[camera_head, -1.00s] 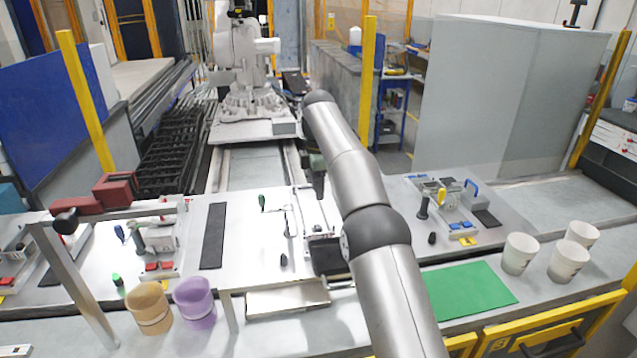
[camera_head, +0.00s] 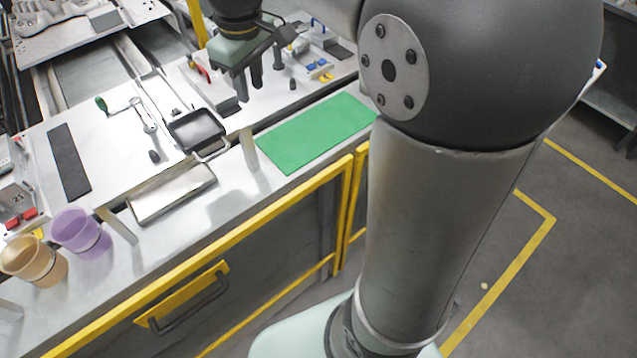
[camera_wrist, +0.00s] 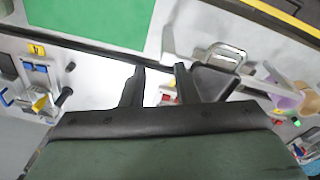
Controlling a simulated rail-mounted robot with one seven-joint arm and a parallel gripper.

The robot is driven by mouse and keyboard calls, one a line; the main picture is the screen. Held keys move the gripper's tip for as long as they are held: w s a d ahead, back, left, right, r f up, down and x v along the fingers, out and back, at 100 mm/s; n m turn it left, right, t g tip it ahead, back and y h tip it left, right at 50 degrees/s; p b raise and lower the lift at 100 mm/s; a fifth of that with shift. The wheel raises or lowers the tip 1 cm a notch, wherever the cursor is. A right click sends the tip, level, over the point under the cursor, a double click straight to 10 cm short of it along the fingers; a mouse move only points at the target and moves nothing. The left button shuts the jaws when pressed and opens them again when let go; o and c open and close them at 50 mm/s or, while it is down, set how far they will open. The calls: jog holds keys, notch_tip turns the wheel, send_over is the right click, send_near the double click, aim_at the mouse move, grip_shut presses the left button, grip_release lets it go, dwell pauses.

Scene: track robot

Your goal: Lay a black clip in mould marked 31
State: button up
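My gripper (camera_head: 250,90) hangs over the counter at the upper middle of the head view, between the black tray and the green mat. In the wrist view my gripper (camera_wrist: 158,78) has its two black fingers apart with nothing between them. A small black piece (camera_head: 155,156) stands on the white table left of the black tray; another small black piece (camera_head: 292,84) stands near the fixtures at the upper right. I cannot tell whether either is a clip. A grey fixture (camera_head: 14,196) at the left edge has a number I cannot read surely. No mark 31 is readable.
A green mat (camera_head: 316,133) lies on the counter, right of a black tray (camera_head: 197,131) and a shallow metal tray (camera_head: 172,194). Purple (camera_head: 80,236) and tan (camera_head: 34,262) cups stand at the left. A yellow-framed front (camera_head: 210,300) runs along the counter.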

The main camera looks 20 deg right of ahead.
jog(key=s+d+f+m, duration=0.2)
jog(key=s+f, duration=0.3)
jog(key=s, duration=0.5)
jog(key=s+d+f+m, duration=0.2)
jog(key=s+f+m, duration=0.3)
jog(key=s, duration=0.5)
